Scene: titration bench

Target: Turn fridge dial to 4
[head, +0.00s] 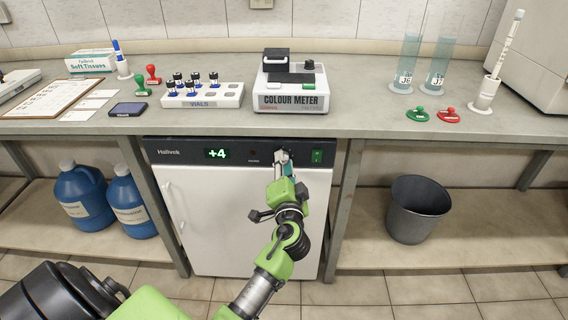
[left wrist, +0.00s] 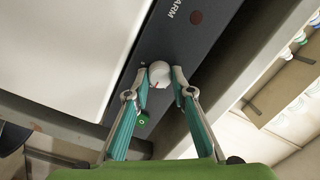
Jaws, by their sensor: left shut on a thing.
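The fridge (head: 240,225) stands under the bench, with a dark control panel (head: 190,154) along its top. The green display (head: 217,154) on the panel reads +4. My left gripper (head: 282,158) is at the panel, right of the display, and hides most of the dial in the head view. In the left wrist view the dial (left wrist: 159,73) is a white round knob with a red mark. The fingertips of my left gripper (left wrist: 160,76) are shut on it from both sides. My right gripper is not in view.
A green switch (head: 317,156) sits just right of the dial on the panel. The bench top (head: 350,122) above carries a colour meter (head: 291,98) and a vial rack (head: 203,101). Blue jugs (head: 82,200) stand left of the fridge, a grey bin (head: 417,212) right.

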